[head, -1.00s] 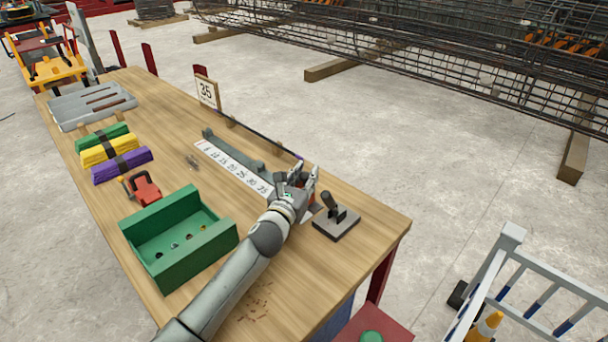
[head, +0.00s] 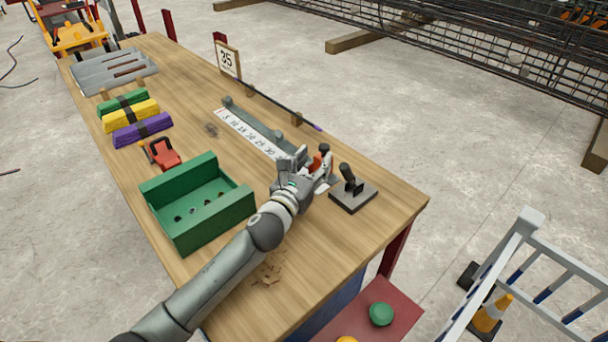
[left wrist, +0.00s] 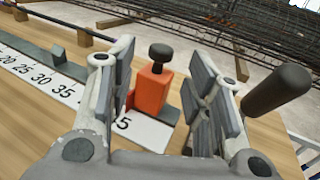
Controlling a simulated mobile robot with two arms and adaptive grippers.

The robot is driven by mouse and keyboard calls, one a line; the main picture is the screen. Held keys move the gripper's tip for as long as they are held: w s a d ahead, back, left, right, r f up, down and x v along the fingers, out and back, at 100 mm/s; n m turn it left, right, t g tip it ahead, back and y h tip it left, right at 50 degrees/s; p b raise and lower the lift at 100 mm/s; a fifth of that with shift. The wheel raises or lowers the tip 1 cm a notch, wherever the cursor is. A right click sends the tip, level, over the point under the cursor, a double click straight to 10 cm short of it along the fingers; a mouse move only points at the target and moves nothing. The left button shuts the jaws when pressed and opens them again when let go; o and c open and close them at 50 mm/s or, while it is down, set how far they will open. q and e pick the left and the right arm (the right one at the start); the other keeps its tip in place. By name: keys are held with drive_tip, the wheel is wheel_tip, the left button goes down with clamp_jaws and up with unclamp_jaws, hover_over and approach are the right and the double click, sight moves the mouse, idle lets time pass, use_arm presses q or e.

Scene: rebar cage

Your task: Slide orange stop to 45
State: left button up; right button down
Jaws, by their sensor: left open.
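The orange stop (left wrist: 153,91), a block with a black knob on top, sits on the grey rail at the high end of the white number scale (left wrist: 62,91). My left gripper (left wrist: 165,72) is open, with one finger on each side of the stop. Gaps show between the fingers and the block. In the head view the stop (head: 316,164) is partly hidden by the left gripper (head: 309,168). The left finger covers part of the scale after 35; a partly hidden number ending in 5 shows beside the stop. My right gripper is out of view.
A black lever on a grey base (head: 353,194) stands close right of the gripper. A sign reading 35 (head: 228,59) stands at the table's far edge.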

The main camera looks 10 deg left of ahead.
use_arm(q)
drive_tip(key=shift+s+a, duration=0.25)
drive_tip(key=shift+s, duration=1.1)
drive_tip(key=shift+s+a, duration=0.25)
drive_tip(key=shift+s, duration=1.05)
